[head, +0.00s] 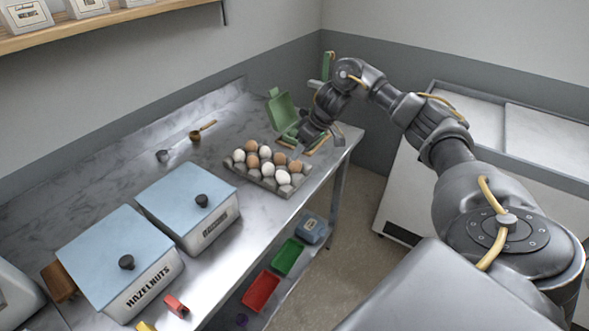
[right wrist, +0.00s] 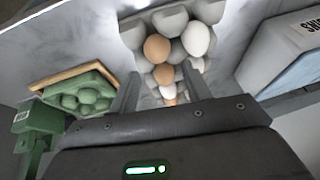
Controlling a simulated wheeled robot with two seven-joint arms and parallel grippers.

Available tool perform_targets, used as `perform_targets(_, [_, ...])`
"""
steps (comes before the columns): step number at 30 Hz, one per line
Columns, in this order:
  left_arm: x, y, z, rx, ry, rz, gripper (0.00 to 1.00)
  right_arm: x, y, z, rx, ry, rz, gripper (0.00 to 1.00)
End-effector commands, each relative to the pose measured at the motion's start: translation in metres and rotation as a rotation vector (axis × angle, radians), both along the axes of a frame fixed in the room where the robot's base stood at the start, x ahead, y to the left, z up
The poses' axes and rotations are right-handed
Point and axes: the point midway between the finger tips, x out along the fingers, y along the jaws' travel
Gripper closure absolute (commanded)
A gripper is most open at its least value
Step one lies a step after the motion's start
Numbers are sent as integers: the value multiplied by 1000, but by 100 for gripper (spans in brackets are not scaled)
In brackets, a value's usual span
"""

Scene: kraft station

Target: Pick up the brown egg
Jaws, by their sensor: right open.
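A grey egg tray (head: 262,184) on the metal table holds several brown and white eggs. Brown eggs show at the tray's back left (head: 251,145), in its middle (head: 279,158) and toward its right side (head: 295,166). In the right wrist view, two brown eggs (right wrist: 157,48) (right wrist: 164,74) lie in line with the gap between my fingers, with white eggs (right wrist: 196,38) beside them. My right gripper (head: 322,142) is open and empty, beyond the tray's back right side. In its wrist view the fingers (right wrist: 160,72) stand apart. My left gripper is not in view.
A green egg carton (right wrist: 86,98) on a wooden board and a green device (right wrist: 38,122) are close to my right gripper. Two blue-lidded bins (head: 188,190) (head: 118,255) stand left of the tray. Small scoops (head: 196,134) lie behind. Red (head: 261,291) and green (head: 287,257) containers sit lower down.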

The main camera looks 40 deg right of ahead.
Motion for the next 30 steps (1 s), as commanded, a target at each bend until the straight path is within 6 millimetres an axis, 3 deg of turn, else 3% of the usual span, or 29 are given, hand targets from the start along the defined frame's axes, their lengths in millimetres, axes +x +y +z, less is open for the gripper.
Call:
perform_targets(6, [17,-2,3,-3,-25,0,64,1,0,-5,0,1,-2,52])
perform_targets(15, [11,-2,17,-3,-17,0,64,12,8,-44,1,2,-3,52])
perform_targets(24, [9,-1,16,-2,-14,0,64,15,9,-50,0,-2,-2,52])
perform_targets(30, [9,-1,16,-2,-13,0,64,15,9,-50,0,-1,-1,71])
